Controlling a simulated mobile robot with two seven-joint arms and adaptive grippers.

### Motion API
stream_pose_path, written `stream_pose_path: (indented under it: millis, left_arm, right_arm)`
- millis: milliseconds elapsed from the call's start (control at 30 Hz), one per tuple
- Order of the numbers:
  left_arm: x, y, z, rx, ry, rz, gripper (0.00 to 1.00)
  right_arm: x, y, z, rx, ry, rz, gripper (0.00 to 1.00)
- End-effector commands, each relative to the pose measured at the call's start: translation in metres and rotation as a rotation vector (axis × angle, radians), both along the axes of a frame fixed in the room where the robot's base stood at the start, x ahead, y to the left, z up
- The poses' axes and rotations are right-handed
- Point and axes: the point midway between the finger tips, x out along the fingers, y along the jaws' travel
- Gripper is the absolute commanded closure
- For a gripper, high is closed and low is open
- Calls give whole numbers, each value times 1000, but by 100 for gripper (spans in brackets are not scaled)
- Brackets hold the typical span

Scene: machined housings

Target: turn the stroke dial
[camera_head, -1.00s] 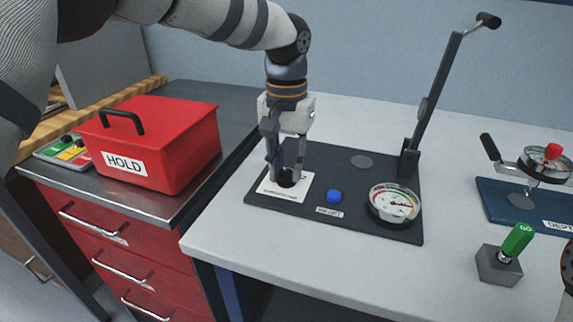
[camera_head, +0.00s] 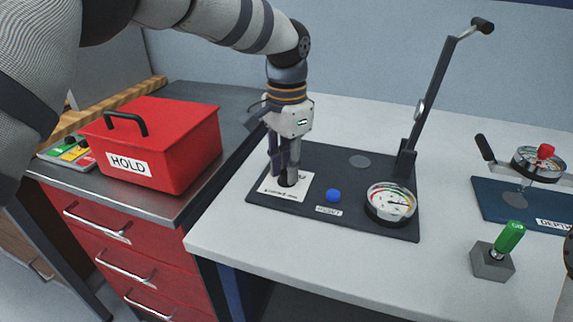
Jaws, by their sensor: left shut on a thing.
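The stroke dial (camera_head: 289,181) is a small dark knob on a white label card at the left of the dark press plate (camera_head: 372,222). My left gripper (camera_head: 287,176) points straight down over it and is shut on the knob. The fingers hide much of the dial, and the print on the card is too small to read. On the same plate are a blue button (camera_head: 333,196) and a round gauge (camera_head: 391,202). My right gripper is not clearly in view; only a dark piece shows at the right edge.
A lever (camera_head: 432,95) rises from the plate's back right. A red HOLD box (camera_head: 165,145) stands on the cabinet at left. A green-handled gauge block (camera_head: 493,262) and a blue-plate depth fixture (camera_head: 550,215) are at right. The front of the bench is clear.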

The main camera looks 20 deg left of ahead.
Motion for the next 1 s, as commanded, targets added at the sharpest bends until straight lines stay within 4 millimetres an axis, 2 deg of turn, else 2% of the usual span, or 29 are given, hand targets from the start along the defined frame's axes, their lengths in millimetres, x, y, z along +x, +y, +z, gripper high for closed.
stream_pose_path:
  millis: [333, 867, 900, 967, 1000]
  left_arm:
    - [0, 0, 0, 1, -1, -129, 100]
    - [0, 0, -1, 1, -1, -151, 100]
    - [0, 0, -1, 0, -1, -151, 72]
    - [0, 0, -1, 0, -1, -150, 58]
    - [0, 0, -1, 0, 0, -150, 57]
  right_arm:
    - [1, 0, 1, 0, -2, 0, 60]
    - [1, 0, 1, 0, -2, 0, 60]
    - [1, 0, 1, 0, -2, 0, 60]
    - [1, 0, 1, 0, -2, 0, 60]
    - [1, 0, 1, 0, -2, 0, 60]
